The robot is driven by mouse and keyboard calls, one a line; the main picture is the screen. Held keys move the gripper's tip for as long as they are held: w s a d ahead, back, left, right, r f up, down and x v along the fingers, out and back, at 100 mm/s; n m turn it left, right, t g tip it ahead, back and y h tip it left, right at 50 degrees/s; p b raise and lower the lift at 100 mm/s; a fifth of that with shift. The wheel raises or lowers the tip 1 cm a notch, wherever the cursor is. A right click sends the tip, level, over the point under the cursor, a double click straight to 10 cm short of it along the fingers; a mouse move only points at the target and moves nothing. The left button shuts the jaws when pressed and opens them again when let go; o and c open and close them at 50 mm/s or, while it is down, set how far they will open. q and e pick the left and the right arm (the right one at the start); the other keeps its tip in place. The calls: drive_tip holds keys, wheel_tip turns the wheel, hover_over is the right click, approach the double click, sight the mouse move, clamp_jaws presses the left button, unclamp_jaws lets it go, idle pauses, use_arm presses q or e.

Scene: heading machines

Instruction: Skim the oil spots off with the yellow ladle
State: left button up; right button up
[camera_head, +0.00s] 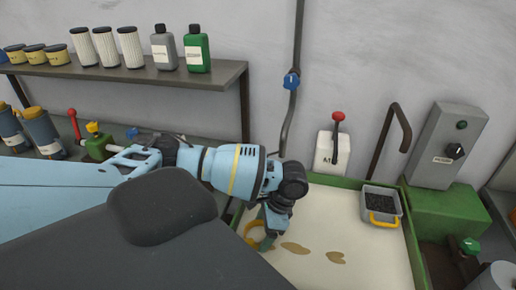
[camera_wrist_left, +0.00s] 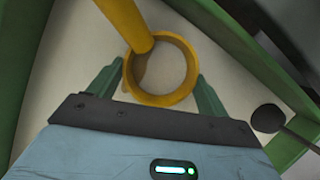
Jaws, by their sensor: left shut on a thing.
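The yellow ladle (camera_head: 252,229) is at the left side of the basin, partly hidden by my left gripper (camera_head: 268,238). In the left wrist view, its round bowl (camera_wrist_left: 161,99) lies between the two green fingers of my left gripper (camera_wrist_left: 159,75), and its handle (camera_wrist_left: 124,22) runs to the upper left. A brownish patch (camera_wrist_left: 140,66) shows inside the bowl's ring. My left gripper is shut on the ladle. Two brown oil spots, one (camera_head: 295,248) just right of the gripper and another (camera_head: 336,257) farther right, lie on the cream liquid (camera_head: 360,235). My right gripper is not in view.
The basin has a green rim (camera_head: 411,238). A grey box (camera_head: 395,202) with dark contents and a yellow handle sits in its far right corner. A shelf (camera_head: 160,75) with filters and bottles is at the back left.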

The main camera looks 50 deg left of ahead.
use_arm(q)
drive_tip(key=shift+w+d+b, duration=1.05)
drive_tip(key=shift+w+d, duration=2.05)
drive_tip(key=shift+d, duration=1.9)
drive_tip(key=shift+w+d+b, duration=1.05)
drive_tip(key=shift+w+d, duration=2)
drive_tip(key=shift+d, duration=1.95)
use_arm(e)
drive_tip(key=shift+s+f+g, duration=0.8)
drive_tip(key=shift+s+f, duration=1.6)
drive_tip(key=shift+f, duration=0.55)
use_arm(q)
wheel_tip(320, 180, up, 12)
drive_tip(key=p, duration=0.4)
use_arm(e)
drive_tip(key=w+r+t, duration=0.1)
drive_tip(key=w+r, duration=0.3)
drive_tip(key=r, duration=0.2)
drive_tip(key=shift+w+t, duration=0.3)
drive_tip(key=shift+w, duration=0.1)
